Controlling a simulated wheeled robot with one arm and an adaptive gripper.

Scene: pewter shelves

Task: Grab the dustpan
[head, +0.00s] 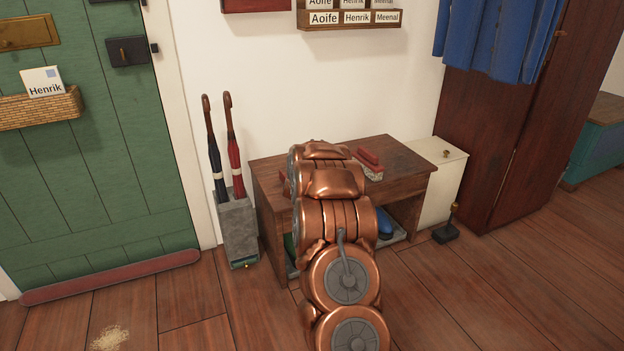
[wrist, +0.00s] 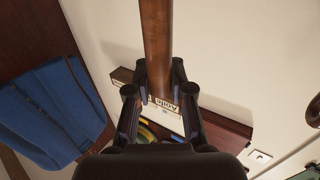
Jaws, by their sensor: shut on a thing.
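In the wrist view my gripper (wrist: 159,78) is shut on a long, smooth brown bar (wrist: 157,40) that looks like wood. The bar runs from between the fingertips up past the top edge. Its far end is out of view, so I cannot tell whether it belongs to the dustpan. In the head view my copper arm hides the gripper and whatever it holds. No dustpan can be made out for certain there.
A wooden bench (head: 400,160) stands behind my arm with a red-backed brush (head: 369,160) on top. Umbrellas stand in a grey holder (head: 238,230) at left. A cream cabinet (head: 440,170) and dark wardrobe (head: 515,130) are right. Floor in front is mostly clear.

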